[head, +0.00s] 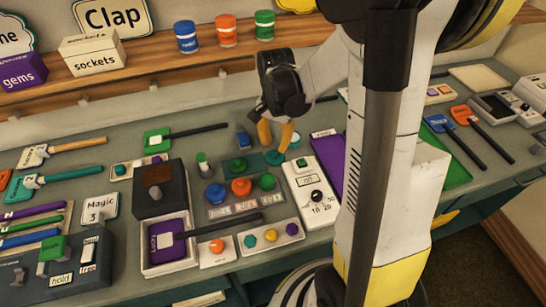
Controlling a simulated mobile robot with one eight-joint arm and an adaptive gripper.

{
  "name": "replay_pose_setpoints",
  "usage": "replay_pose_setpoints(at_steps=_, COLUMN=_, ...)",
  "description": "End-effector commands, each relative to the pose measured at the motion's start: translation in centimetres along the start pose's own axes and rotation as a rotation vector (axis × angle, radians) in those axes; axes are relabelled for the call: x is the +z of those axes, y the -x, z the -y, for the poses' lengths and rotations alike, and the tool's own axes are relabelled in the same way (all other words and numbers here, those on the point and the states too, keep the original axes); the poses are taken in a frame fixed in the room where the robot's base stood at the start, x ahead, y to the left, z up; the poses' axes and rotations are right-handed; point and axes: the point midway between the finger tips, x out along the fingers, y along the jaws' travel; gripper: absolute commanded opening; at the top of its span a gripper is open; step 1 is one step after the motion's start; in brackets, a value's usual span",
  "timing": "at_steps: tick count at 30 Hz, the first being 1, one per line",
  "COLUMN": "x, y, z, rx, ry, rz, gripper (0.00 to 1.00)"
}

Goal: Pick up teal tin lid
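Nothing shows held between the fingers.
Blue, orange and green knobs (240,187) stand just in front of the lid. A white dial box (312,195) and a purple board (330,165) are to the right. A small blue block (243,140) is to the left. A wooden shelf (150,62) runs behind.

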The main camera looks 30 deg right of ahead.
Motion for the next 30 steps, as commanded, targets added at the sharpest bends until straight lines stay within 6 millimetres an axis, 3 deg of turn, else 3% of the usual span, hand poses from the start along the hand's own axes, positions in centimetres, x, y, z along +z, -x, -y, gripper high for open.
replay_pose_setpoints(at_steps=11, x=-0.4, y=-5.0, z=0.2, rx=-0.001, ry=0.001, rz=0.000, gripper=0.27)
replay_pose_setpoints(at_steps=19, x=-0.3, y=-5.1, z=0.2, rx=0.000, ry=0.001, rz=0.000, gripper=0.26)
replay_pose_setpoints(at_steps=21, x=-0.3, y=-5.1, z=0.2, rx=-0.001, ry=0.001, rz=0.000, gripper=0.04)
replay_pose_setpoints(at_steps=22, x=-0.3, y=-5.1, z=0.2, rx=-0.001, ry=0.001, rz=0.000, gripper=0.00)
replay_pose_setpoints(at_steps=30, x=-0.3, y=-5.1, z=0.2, rx=-0.001, ry=0.001, rz=-0.001, gripper=0.00)
